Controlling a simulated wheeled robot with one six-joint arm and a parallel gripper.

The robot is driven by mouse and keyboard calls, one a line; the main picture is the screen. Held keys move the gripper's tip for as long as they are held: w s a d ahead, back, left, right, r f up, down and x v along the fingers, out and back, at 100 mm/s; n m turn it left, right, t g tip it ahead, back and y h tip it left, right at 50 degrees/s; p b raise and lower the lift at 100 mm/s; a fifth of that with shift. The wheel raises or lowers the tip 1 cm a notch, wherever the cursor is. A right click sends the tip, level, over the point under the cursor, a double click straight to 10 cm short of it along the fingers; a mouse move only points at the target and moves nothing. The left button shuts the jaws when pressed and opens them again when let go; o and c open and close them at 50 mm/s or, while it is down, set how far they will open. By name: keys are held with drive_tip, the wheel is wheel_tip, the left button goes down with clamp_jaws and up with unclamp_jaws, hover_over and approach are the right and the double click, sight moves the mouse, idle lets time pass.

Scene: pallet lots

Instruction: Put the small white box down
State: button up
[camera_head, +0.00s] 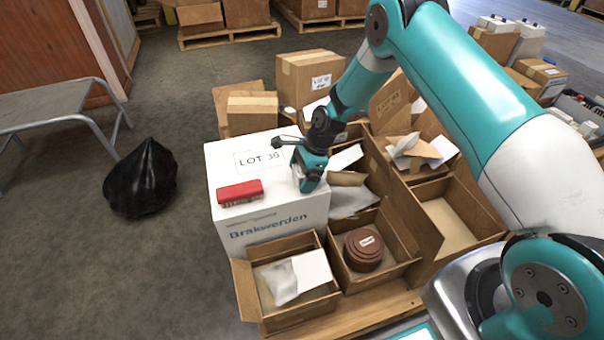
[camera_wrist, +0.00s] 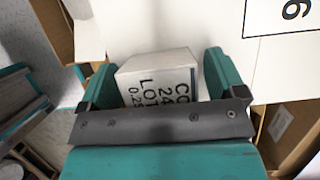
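The small white box (camera_wrist: 157,80), with black print on its side, shows between the two fingers of my gripper (camera_wrist: 160,62) in the wrist view. In the head view my gripper (camera_head: 309,180) points down at the right part of the top of a large white box marked LOT 36 (camera_head: 270,212). Only a pale bit of the small box (camera_head: 298,173) shows there. I cannot tell whether it touches the large box's top.
A red brush-like item (camera_head: 240,192) lies on the large box, left of my gripper. Open cartons stand in front and right, one with brown discs (camera_head: 364,248). Closed cartons (camera_head: 310,75) stand behind. A black bag (camera_head: 141,178) is on the floor at left.

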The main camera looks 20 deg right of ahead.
drive_tip(key=shift+r, duration=0.1)
drive_tip(key=p+v, duration=0.3)
drive_tip(key=v, duration=0.9)
drive_tip(key=s+a+r+n, duration=0.3)
drive_tip(key=r+n, duration=0.2)
drive_tip(key=r, duration=0.4)
drive_tip(key=s+a+r+n, duration=0.3)
drive_tip(key=s+r+n, duration=0.35)
drive_tip(key=s, duration=0.25)
drive_tip(key=s+a+r+n, duration=0.2)
drive_tip(key=s+r+n, duration=0.4)
drive_tip(key=s+r, duration=0.2)
drive_tip(key=s+r+n, duration=0.2)
drive_tip(key=s+n, duration=0.5)
drive_tip(key=s, duration=0.5)
drive_tip(key=shift+r+n, duration=0.25)
drive_tip(key=shift+n, duration=0.1)
